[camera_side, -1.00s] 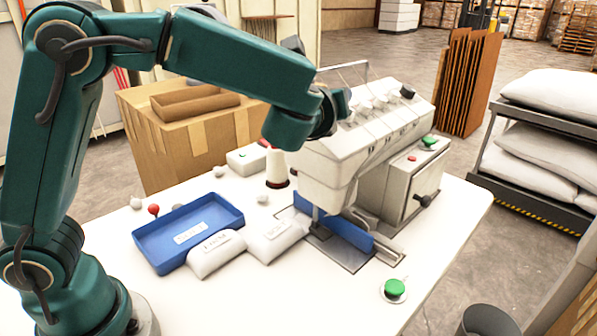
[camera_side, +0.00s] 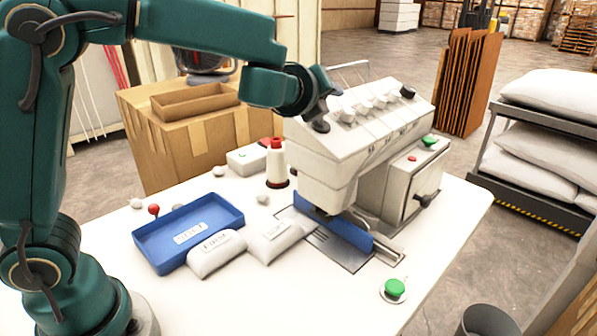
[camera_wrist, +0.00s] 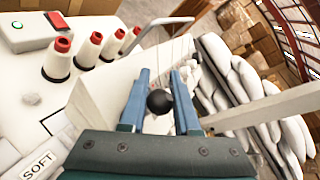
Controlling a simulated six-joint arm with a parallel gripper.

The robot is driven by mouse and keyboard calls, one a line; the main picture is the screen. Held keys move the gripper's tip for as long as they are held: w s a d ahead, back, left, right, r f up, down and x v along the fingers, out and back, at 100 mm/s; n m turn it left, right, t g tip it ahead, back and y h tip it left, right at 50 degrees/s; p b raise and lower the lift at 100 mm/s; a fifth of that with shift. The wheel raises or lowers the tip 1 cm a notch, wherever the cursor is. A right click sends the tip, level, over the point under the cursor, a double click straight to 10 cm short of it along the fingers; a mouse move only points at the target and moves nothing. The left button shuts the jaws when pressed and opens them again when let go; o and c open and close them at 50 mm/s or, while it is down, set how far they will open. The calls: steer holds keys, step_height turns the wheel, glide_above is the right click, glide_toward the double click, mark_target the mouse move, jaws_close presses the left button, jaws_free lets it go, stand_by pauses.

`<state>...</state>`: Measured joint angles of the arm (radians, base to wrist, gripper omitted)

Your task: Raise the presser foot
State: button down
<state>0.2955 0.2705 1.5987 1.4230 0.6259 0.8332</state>
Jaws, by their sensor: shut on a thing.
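The white sewing machine head (camera_side: 345,150) stands on the white table. A black ball knob (camera_wrist: 160,102) shows between my gripper's blue fingers (camera_wrist: 160,92) in the wrist view, and my gripper is shut on it. Under the head, a blue plate (camera_side: 345,235) stands on edge beside the metal bed plate (camera_side: 325,245). No presser foot shows resting on the bed plate; the head hides the area above.
A blue tray (camera_side: 160,240) and white labelled bags (camera_side: 275,238) lie left of the machine. A thread cone (camera_side: 277,165) stands behind them. A green button (camera_side: 395,288) is at the front right. Several red-topped cones (camera_wrist: 90,48) show in the wrist view.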

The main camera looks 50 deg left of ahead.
steer(key=c, duration=0.6)
jaws_free()
steer(key=shift+c, duration=0.2)
